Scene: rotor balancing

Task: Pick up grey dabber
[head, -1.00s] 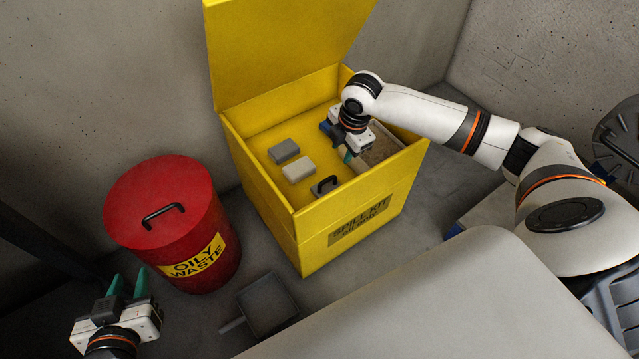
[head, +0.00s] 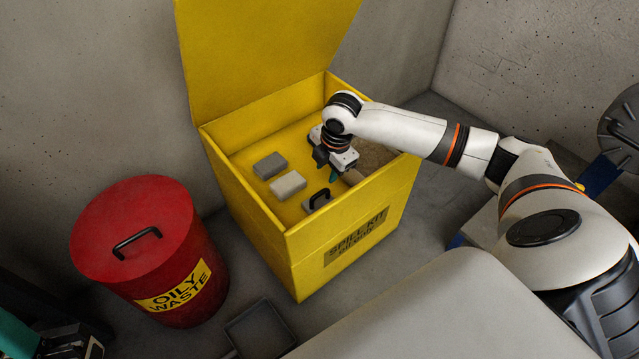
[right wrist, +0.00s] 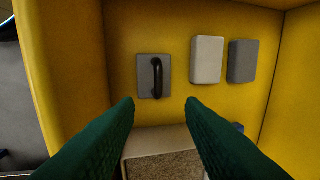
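The grey dabber, a flat grey block with a black arched handle, lies on the floor of the yellow spill kit box near its front wall. The dabber shows in the head view (head: 316,201) and whole in the right wrist view (right wrist: 145,77). My right gripper (head: 336,176) is inside the box, above and slightly right of the dabber. In the right wrist view its green fingers (right wrist: 160,104) are wide apart with nothing between them, and the handle stands beyond the fingertips. My left gripper (head: 40,342) is cut off at the bottom left corner; its opening is hidden.
Beside the dabber lie a light block (head: 287,185) and a dark grey block (head: 270,166). A tray of brown granules (right wrist: 163,166) is on the other side. The box walls (head: 345,238) surround them. A red waste bin (head: 130,225) stands left; a dustpan (head: 262,330) lies in front.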

